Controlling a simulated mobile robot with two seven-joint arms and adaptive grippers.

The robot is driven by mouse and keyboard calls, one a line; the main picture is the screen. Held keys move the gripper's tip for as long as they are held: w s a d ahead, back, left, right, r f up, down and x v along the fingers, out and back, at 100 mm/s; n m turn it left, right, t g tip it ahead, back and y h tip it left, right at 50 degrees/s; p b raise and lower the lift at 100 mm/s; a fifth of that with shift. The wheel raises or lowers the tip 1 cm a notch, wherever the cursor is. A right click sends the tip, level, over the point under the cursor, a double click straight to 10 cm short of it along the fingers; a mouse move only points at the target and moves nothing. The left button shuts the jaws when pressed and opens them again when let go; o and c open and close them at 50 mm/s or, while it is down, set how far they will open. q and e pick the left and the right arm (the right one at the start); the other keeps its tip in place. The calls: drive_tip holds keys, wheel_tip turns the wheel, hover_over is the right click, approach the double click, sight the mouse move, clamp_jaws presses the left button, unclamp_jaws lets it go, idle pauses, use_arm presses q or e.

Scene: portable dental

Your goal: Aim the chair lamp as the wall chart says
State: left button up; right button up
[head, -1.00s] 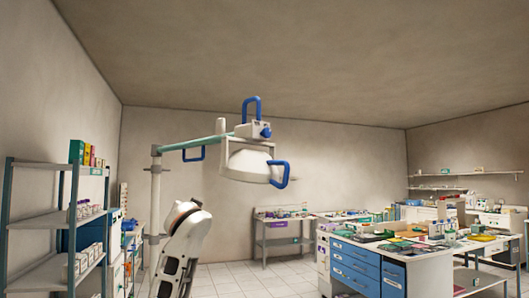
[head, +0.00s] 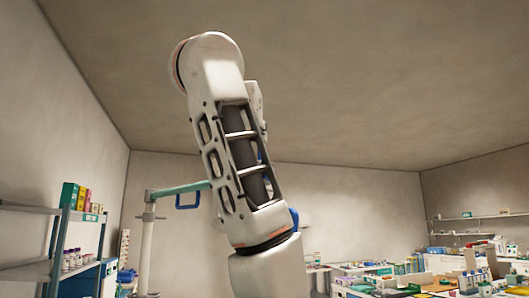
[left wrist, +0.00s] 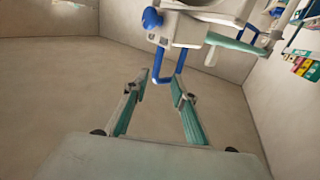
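The chair lamp hangs on a teal arm (head: 180,189) from a white post (head: 146,245). In the head view my raised arm hides most of the lamp; a bit of blue handle (head: 294,218) shows at its right. The left wrist view is upside down and shows the white lamp head (left wrist: 195,28) with a blue loop handle (left wrist: 166,74). My left gripper (left wrist: 160,85) is open, its two fingers apart, with the loop's end close to the tips and appearing between them. Contact cannot be told. No readable wall chart shows. My right gripper is out of view.
A shelf rack (head: 35,270) with coloured boxes (head: 82,198) and bottles stands at the left. Cluttered worktops (head: 350,275) are at the lower right, and a wall shelf (head: 480,216) is behind them. The space under the ceiling is clear around my arm.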

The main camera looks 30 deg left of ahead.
use_arm(q)
drive_tip(key=x, duration=0.2)
drive_tip(key=p+x, duration=0.1)
drive_tip(key=x, duration=0.3)
drive_tip(key=shift+w+d+r+p, duration=0.15)
drive_tip(key=shift+w+d+p, duration=0.05)
drive_tip(key=shift+w+p, duration=0.15)
drive_tip(key=shift+w+a, duration=0.15)
drive_tip(key=shift+w, duration=0.3)
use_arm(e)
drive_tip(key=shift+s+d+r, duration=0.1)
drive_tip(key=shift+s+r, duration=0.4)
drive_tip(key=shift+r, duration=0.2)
use_arm(q)
clamp_jaws()
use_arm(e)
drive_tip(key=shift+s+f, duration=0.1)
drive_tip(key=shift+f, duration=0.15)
